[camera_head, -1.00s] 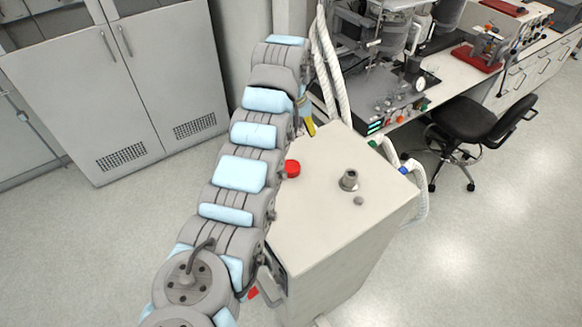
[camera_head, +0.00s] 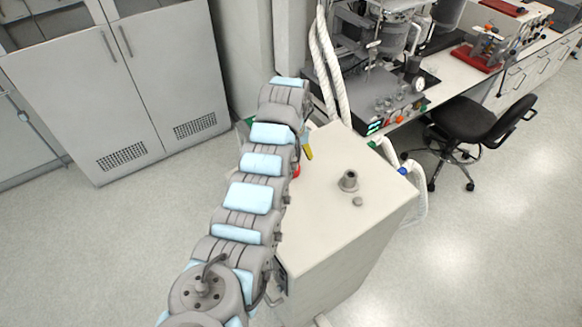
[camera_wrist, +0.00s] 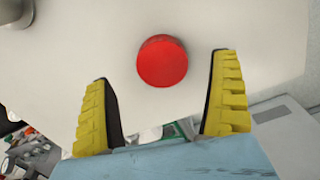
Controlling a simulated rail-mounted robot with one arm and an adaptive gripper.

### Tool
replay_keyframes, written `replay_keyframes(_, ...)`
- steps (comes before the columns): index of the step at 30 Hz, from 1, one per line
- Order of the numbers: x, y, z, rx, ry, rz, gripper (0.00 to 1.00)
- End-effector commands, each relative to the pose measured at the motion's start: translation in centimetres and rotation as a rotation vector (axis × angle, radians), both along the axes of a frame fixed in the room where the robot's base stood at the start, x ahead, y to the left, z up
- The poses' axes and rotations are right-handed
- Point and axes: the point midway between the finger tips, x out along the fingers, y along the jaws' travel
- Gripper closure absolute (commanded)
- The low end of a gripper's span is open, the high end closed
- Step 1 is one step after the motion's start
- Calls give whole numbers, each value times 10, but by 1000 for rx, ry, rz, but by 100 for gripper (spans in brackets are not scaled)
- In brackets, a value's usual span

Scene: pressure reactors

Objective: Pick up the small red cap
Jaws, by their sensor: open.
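The small red cap (camera_wrist: 162,61) lies on the white cabinet top (camera_wrist: 60,60). In the wrist view it sits just beyond the fingertips, between their lines, a little nearer the right finger. My gripper (camera_wrist: 160,68) is open and empty, with two yellow ridged fingers spread apart. In the head view my arm hides most of the red cap (camera_head: 297,171), and only a red sliver shows at the arm's right edge. One yellow finger (camera_head: 308,149) shows there just behind it. I cannot tell the gripper's height above the top.
A grey metal fitting (camera_head: 348,181) and a small grey knob (camera_head: 358,202) stand on the cabinet top to the right. White hoses (camera_head: 330,70) run behind it. A bench with reactor equipment (camera_head: 385,90) and a black chair (camera_head: 467,125) are at the right.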

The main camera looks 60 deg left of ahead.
Motion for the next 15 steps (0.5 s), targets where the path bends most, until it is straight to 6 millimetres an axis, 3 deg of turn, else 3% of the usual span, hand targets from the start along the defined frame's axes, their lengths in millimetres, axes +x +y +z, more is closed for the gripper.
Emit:
replay_keyframes(9, -3, -1, -31, -2, 2, 1, 8)
replay_keyframes(15, -2, -1, -38, -1, 1, 0, 8)
